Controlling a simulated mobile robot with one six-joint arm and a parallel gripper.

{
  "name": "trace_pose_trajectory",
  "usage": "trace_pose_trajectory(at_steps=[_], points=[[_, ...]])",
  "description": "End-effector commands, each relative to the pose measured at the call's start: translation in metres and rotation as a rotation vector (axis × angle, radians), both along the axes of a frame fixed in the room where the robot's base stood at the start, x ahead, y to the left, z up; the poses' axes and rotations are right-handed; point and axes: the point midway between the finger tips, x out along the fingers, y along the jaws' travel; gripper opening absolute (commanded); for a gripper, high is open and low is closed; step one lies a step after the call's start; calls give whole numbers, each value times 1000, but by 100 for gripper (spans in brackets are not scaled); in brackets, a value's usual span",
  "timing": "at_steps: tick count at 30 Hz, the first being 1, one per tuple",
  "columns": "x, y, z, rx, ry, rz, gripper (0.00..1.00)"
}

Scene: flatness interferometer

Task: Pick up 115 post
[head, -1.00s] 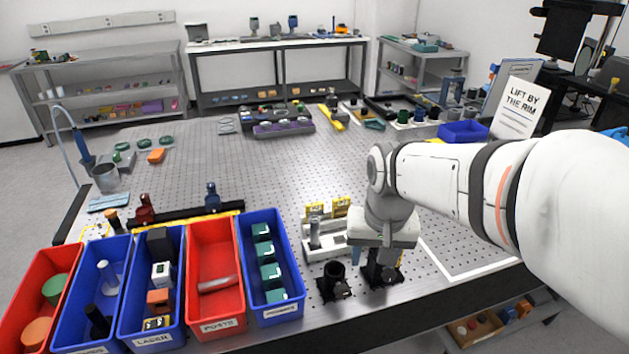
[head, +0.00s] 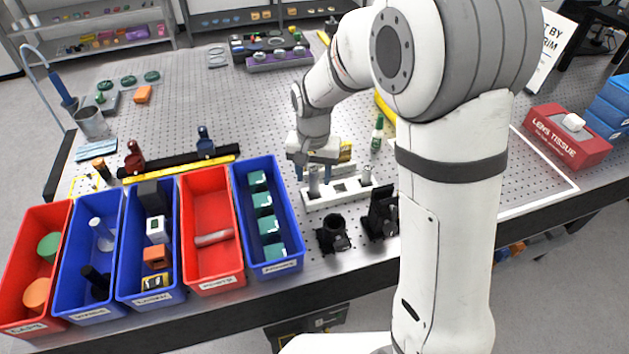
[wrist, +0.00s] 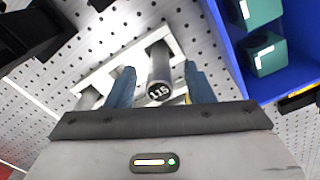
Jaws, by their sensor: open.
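The 115 post is a grey metal cylinder whose end is marked "115" in the wrist view (wrist: 159,75). It stands in a white rack (wrist: 118,62), and in the head view the post (head: 314,181) stands at the left end of the rack (head: 338,194). My gripper (wrist: 158,88) is open, with one blue finger on each side of the post. Whether the fingers touch it cannot be told. In the head view my gripper (head: 315,170) is over the rack's left end.
A blue bin (head: 236,185) with teal blocks stands just left of the rack. A red bin (head: 210,180) holds a lying post. Black holders (head: 333,241) stand in front of the rack. A red tissue box (head: 568,139) lies far right.

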Motion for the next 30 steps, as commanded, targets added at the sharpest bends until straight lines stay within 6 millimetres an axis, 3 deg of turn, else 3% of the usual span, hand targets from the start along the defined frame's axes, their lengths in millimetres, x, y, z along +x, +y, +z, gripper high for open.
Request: trace_pose_trajectory(at_steps=[5, 13, 30], points=[[0, 0, -19, -1, 1, 0, 48], [1, -1, -22, 1, -1, -1, 47], [1, -2, -21, 1, -1, -3, 0]])
